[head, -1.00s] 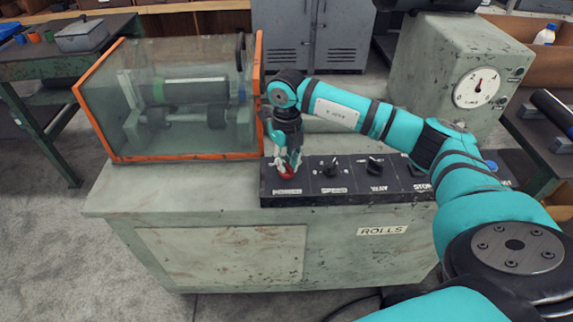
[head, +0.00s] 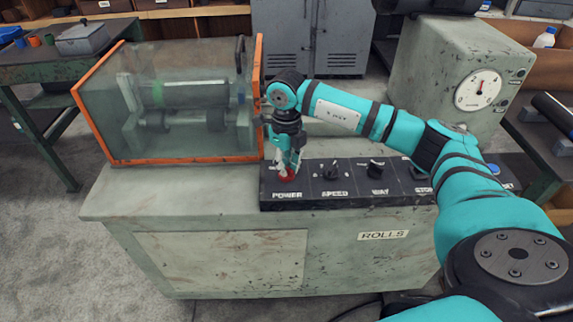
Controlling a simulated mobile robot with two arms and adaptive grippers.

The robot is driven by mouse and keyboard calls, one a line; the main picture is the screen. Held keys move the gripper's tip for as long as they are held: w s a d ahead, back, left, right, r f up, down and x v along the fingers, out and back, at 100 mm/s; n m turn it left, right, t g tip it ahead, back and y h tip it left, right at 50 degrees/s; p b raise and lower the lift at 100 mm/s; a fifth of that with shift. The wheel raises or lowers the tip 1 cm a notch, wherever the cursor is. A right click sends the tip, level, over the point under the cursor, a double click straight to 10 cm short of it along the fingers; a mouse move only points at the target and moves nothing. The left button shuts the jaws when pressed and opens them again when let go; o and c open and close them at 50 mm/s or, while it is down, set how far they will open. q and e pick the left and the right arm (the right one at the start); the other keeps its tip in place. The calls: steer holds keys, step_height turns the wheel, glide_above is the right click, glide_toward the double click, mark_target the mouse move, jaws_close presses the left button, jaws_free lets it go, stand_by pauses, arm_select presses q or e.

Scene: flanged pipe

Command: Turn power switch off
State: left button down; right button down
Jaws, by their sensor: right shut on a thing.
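The red power switch (head: 287,177) sits at the left end of the black control panel (head: 309,199), above the label POWER. My right gripper (head: 288,169) points down at it from above, with its fingers shut on the red knob and partly hiding it. The exact angle of the knob is too small and covered to tell. My left gripper is not in view.
The SPEED knob (head: 331,171) and WAY knob (head: 376,168) stand right of the switch. My right arm partly covers the panel's right end. A glass guard with an orange frame (head: 190,160) encloses the rolls close on the left. A dial (head: 481,90) is at the right.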

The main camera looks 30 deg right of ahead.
steer(key=c, duration=1.4)
jaws_free()
steer(key=shift+o, duration=0.2)
steer(key=shift+r, duration=0.1)
step_height(320, 180, up, 12)
